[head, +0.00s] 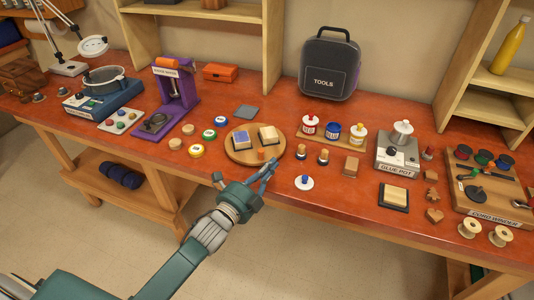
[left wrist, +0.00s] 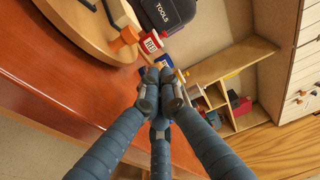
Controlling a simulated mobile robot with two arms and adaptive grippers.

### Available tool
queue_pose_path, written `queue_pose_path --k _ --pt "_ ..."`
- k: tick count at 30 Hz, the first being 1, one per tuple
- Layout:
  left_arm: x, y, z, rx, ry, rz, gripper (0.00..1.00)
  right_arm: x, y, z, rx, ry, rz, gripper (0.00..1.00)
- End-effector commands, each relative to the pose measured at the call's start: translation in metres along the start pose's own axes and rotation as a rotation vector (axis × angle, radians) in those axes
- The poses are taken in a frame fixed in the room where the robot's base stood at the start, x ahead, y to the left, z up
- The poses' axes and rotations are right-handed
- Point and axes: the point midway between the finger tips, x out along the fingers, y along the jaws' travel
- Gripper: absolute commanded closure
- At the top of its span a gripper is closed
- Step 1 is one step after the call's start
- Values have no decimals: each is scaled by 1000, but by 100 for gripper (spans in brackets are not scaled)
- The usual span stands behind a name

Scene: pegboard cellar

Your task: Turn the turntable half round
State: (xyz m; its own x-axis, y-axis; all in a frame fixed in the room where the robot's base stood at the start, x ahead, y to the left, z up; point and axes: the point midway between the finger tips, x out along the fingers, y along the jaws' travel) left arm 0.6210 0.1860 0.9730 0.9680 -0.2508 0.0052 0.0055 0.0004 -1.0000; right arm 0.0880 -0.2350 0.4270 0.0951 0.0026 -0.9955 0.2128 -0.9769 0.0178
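The turntable (head: 237,155) is a round wooden disc near the front edge of the bench. A blue-topped block (head: 240,138) and a cream-topped block (head: 268,136) sit on it. An orange peg (head: 261,154) stands at its near rim and also shows in the left wrist view (left wrist: 124,38). My left gripper (head: 246,173) is just in front of the turntable's near rim, apart from the peg. Its fingers look spread and empty in the head view. In the left wrist view the fingers (left wrist: 160,88) overlap, hiding the gap. My right gripper is not in view.
Paint jars (head: 332,132) on a strip and small pegs stand right of the turntable. Colour-lidded tins (head: 196,150) and a purple press (head: 178,95) are at left. A black tool case (head: 329,68) stands behind. Bare bench lies front left of the turntable.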

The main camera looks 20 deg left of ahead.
Motion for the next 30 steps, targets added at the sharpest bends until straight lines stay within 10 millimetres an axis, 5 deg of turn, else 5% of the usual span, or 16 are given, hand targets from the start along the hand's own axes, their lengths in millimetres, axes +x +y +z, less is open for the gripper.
queue_pose_path --k 8,15,30 --pt "56 -3 2 0 -1 1 100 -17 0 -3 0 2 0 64" --pt "32 -2 27 0 0 2 100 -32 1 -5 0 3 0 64" --pt "28 0 32 -1 0 0 100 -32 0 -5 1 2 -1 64"
